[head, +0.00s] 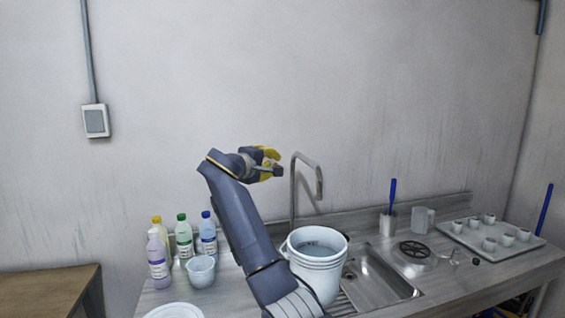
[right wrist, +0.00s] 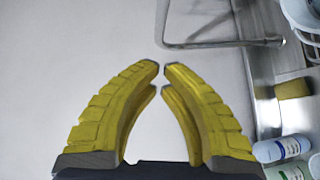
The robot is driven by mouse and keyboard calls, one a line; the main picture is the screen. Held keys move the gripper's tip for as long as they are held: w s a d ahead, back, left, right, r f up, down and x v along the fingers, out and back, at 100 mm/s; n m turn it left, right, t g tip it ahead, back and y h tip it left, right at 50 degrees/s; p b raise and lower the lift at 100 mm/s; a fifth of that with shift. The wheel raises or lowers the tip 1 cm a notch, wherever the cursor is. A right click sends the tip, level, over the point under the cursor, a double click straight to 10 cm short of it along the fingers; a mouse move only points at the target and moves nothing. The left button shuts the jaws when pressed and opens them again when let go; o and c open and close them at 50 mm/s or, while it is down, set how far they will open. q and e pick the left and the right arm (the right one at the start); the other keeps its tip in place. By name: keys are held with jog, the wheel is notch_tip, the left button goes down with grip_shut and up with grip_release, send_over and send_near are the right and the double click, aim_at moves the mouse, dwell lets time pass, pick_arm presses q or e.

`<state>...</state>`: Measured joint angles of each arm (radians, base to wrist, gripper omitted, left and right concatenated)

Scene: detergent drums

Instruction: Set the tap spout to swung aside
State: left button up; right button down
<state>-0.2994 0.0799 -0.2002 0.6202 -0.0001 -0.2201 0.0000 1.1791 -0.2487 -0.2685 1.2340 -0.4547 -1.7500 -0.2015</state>
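The tap is a thin grey metal pipe with a tall post (head: 292,185) and a bent spout (head: 311,161). The spout reaches to the right and toward me, and its downturned end hangs above the right part of the white bucket. The bucket hides the post's foot. My right gripper (head: 272,163), with yellow fingers, is raised just left of the upper bend, apart from the pipe. In the right wrist view (right wrist: 161,66) its fingertips nearly meet with nothing between them, and the tap pipe (right wrist: 215,44) shows beyond them. My left gripper is not in view.
The white bucket (head: 318,263) stands beside the sink basin (head: 375,278). Bottles (head: 183,237) and a small white tub (head: 201,271) stand left of my right arm. A tray (head: 514,250) with several cups is at the right.

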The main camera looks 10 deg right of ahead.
send_near(302, 159)
jog(key=w, duration=0.4)
jog(key=shift+d+f, duration=0.2)
jog(key=shift+d, duration=0.75)
jog(key=shift+d+f, duration=0.25)
jog(key=shift+d, duration=0.7)
jog(key=shift+d, duration=0.1)
